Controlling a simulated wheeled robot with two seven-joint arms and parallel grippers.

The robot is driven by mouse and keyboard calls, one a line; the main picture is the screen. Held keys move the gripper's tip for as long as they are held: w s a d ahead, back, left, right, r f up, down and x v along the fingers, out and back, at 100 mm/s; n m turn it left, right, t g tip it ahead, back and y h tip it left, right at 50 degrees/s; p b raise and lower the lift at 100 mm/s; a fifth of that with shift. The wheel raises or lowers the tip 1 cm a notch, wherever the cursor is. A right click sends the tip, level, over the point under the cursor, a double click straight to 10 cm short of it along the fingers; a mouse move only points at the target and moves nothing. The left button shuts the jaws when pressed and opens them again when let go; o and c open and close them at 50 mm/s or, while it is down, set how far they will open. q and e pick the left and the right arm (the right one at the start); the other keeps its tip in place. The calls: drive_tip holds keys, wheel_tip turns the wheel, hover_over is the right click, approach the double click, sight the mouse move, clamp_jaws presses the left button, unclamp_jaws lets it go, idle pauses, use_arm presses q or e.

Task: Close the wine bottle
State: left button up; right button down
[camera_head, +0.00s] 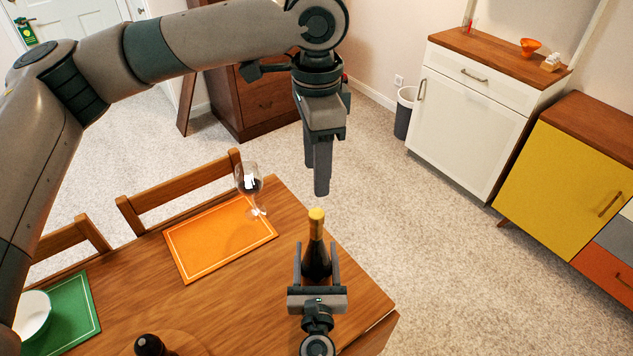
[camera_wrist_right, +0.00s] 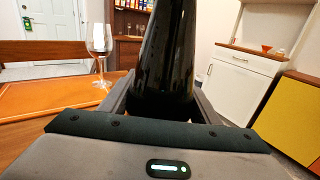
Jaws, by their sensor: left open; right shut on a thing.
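A dark wine bottle (camera_head: 316,259) with a yellow top (camera_head: 316,215) stands upright at the right end of the wooden table. My right gripper (camera_head: 317,258) is shut on the bottle's body, with one finger on each side. In the right wrist view the dark bottle (camera_wrist_right: 168,60) rises between the fingers of that gripper (camera_wrist_right: 165,108), and its top is out of the picture. My left gripper (camera_head: 320,180) points down above the bottle, apart from its yellow top. It is open, and nothing shows between its fingers.
A wine glass (camera_head: 249,184) stands at the far edge of an orange placemat (camera_head: 220,238) on the table (camera_head: 240,300). A white bowl (camera_head: 32,315) is on a green placemat (camera_head: 75,318). A dark knob-topped object (camera_head: 149,345) stands at the front. Chairs line the far side.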

use_arm(q)
drive_tip(key=shift+r, duration=0.7)
use_arm(e)
drive_tip(key=c, duration=0.6)
unclamp_jaws()
use_arm(q)
drive_tip(key=shift+f, duration=0.1)
use_arm(e)
drive_tip(key=shift+o, duration=0.2)
drive_tip(key=shift+s, duration=0.1)
